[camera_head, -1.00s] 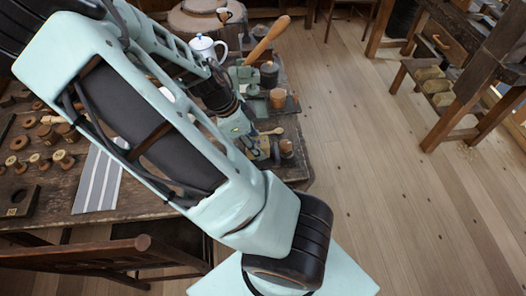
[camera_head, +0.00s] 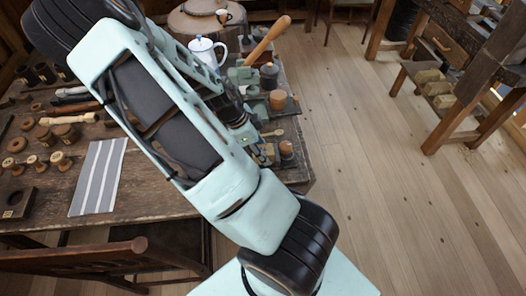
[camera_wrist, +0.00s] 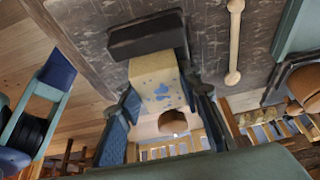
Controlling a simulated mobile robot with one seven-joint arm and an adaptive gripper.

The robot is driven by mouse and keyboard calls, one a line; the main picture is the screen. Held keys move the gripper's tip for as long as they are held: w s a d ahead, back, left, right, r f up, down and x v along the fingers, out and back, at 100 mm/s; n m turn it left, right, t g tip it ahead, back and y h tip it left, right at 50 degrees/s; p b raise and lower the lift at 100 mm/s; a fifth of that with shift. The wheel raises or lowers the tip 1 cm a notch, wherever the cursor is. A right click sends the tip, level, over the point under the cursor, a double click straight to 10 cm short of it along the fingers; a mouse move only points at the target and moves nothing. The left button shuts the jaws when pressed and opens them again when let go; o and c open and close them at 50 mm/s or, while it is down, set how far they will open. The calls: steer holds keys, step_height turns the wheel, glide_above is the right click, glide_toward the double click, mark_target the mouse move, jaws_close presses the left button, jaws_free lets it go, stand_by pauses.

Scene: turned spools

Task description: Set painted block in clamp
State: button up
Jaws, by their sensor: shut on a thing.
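The painted block (camera_wrist: 158,88), pale with blue marks, sits between the fingers of my gripper (camera_wrist: 163,100) in the wrist view. My gripper is shut on it. A dark bar (camera_wrist: 147,38) lies across the block's far end; I cannot tell whether it touches. In the head view my gripper (camera_head: 256,150) is near the right edge of the workbench, partly hidden by my arm, and the block is too small to make out surely. A green metal device, probably the clamp (camera_head: 240,75), stands farther back on the bench, partly hidden by my arm.
A pale wooden stick (camera_wrist: 235,40) lies close to my gripper. An orange-topped jar (camera_head: 286,148), a dark-lidded pot (camera_head: 269,74) and a white coffee pot (camera_head: 203,50) stand on the bench. A striped cloth (camera_head: 98,178) and several spools lie left. A chair (camera_head: 90,258) stands in front.

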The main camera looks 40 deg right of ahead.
steer(key=shift+f, duration=0.1)
steer(key=o, duration=1.3)
steer(key=shift+r, duration=0.2)
steer(key=p+v, duration=0.1)
steer(key=v, duration=1.1)
steer(key=shift+p, duration=0.35)
